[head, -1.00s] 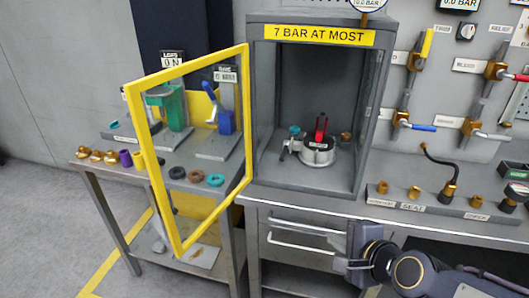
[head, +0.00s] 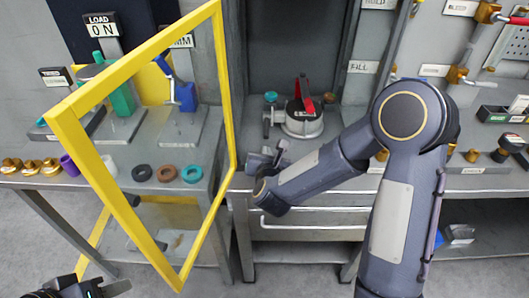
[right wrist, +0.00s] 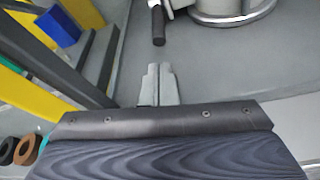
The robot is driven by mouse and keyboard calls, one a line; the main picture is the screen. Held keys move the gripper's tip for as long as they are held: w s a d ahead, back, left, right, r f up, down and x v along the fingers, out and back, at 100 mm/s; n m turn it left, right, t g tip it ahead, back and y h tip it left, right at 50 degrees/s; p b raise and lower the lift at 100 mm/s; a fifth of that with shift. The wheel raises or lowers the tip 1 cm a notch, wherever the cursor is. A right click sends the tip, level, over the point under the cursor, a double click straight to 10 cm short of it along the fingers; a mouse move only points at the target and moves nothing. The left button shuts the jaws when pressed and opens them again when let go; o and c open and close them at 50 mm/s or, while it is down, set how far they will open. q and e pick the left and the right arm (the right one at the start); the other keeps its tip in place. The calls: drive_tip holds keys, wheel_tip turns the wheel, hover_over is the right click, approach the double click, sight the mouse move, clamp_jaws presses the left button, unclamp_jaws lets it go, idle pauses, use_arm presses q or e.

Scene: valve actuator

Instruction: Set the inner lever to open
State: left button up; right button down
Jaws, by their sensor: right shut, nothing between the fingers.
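The valve unit (head: 303,127) is a round silver body with a dark top, inside the grey cabinet. An upright red part (head: 302,91) stands on it. A short lever with a dark grip (head: 266,127) sticks out at its left; I cannot tell which of these is the inner lever. In the right wrist view, the dark grip (right wrist: 158,27) hangs just beyond my right gripper (right wrist: 158,72), with a gap between them. That gripper is shut and empty; in the head view it (head: 267,158) is at the cabinet's front edge. My left gripper (head: 112,288) is at the bottom left, mostly cut off.
The yellow-framed door (head: 229,100) stands open left of the cabinet opening. A teal knob (head: 271,97) sits behind the lever. A side bench holds rings, brass fittings and a blue clamp-like device (head: 185,95). My right arm covers part of the right bench.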

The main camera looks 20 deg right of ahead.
drive_tip(key=p+x, duration=0.1)
drive_tip(key=x, duration=0.4)
drive_tip(key=shift+w+f, duration=0.1)
drive_tip(key=shift+w, duration=0.15)
